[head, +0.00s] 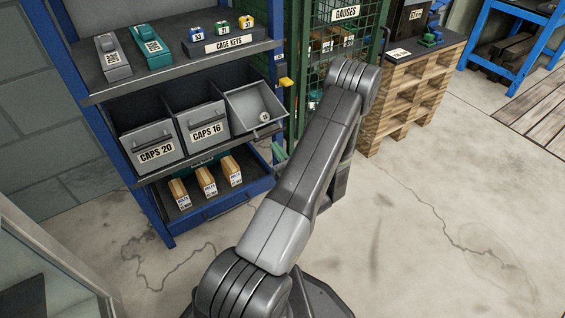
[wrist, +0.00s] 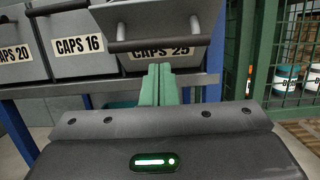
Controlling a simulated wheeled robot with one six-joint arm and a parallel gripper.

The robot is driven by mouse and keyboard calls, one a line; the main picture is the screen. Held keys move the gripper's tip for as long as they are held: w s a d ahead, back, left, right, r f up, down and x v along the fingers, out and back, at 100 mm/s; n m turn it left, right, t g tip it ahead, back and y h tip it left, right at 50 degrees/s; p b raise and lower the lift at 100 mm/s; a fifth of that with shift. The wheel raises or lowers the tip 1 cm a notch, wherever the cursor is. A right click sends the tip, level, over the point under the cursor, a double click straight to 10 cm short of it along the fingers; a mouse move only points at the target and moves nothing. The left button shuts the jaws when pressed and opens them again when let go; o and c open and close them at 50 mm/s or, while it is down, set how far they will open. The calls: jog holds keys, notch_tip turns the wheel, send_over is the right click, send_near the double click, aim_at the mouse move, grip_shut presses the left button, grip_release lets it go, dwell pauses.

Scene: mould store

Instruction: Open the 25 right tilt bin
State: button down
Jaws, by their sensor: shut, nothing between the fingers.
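The right tilt bin (head: 255,103) is tipped out toward me on the middle shelf in the head view. Its inside shows, with a small round pale thing at the front. In the wrist view the bin (wrist: 170,18) hangs out above me; its dark handle bar (wrist: 158,45) partly covers the CAPS 25 label (wrist: 165,53). My gripper (wrist: 159,68) has its green fingers together and empty, just below that label and handle. It also shows in the head view (head: 279,152), low and right of the bin. I cannot tell whether the fingertips touch anything.
The CAPS 16 bin (head: 203,126) and CAPS 20 bin (head: 152,147) stand upright to the left. Boxed bolts (head: 206,181) sit on the shelf below. A green mesh cage (head: 322,60) stands close on the right. The floor in front is clear.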

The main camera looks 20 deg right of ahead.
jog(key=shift+w+a+r, duration=0.15)
jog(key=shift+w+r, duration=0.2)
jog(key=shift+r, duration=0.2)
jog(key=shift+w+r+g+p, duration=0.2)
jog(key=shift+r+g+p, duration=0.4)
jog(key=shift+r+p, duration=0.5)
jog(key=shift+s+f, duration=0.15)
jog(key=shift+f, duration=0.1)
jog(key=p+v, duration=0.2)
jog(key=v, duration=1.1)
jog(key=shift+s, duration=0.3)
jog(key=shift+w, duration=0.1)
jog(key=b+x, duration=0.1)
jog(key=x, duration=1.2)
jog(key=shift+b, duration=0.4)
jog(key=shift+f, duration=0.1)
